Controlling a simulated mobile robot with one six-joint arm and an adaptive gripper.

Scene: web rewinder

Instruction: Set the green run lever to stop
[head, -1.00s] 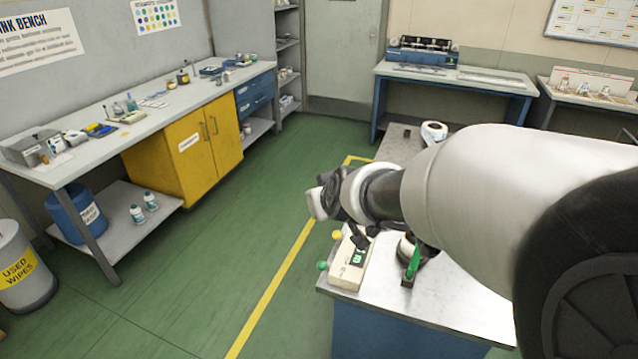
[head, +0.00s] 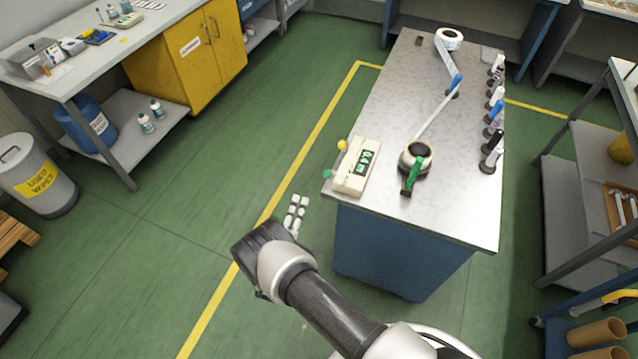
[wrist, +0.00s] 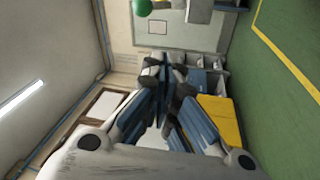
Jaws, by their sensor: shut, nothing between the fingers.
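A cream control box (head: 357,166) with a green display sits at the near left corner of the bench top. A green ball knob (head: 328,174) sticks out low on its left side, with a yellow knob (head: 341,145) above it. The green ball also shows at the top of the wrist view (wrist: 142,6). A separate green handle (head: 412,174) stands beside the dark-cored roll. My gripper (head: 299,201) is shut and empty, left of and nearer than the box, apart from the knobs. Its fingers meet in the wrist view (wrist: 166,76). I cannot tell the lever's setting.
A blue cabinet (head: 390,250) stands below. Green floor is open to the left. A shelf rack (head: 590,180) stands at right.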

